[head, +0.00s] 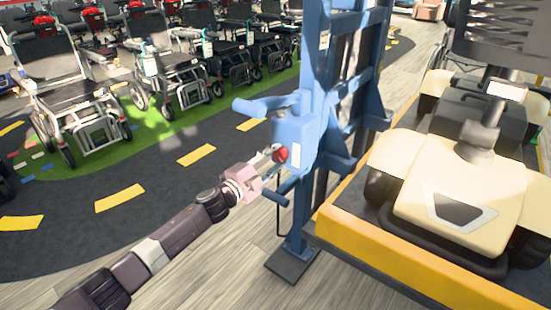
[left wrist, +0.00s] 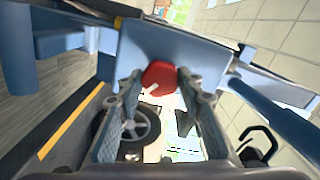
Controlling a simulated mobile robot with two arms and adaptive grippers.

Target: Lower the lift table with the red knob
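The red knob (head: 281,154) is on the front of a light blue control housing (head: 297,130) on the blue lift mast. My left gripper (head: 272,158) reaches up to it from the left. In the left wrist view the red knob (left wrist: 159,77) lies between the tips of the two open fingers (left wrist: 161,80), with slim gaps at its sides; contact is not clear. The lift table (head: 340,237), dark with a yellow edge, stands at the right and carries a cream scooter (head: 465,190). My right gripper is out of view.
Blue handles (head: 262,106) stick out from the housing close to my gripper. The mast's foot (head: 292,265) stands on the wooden floor. The dark lane (head: 150,215) with yellow dashes is clear.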

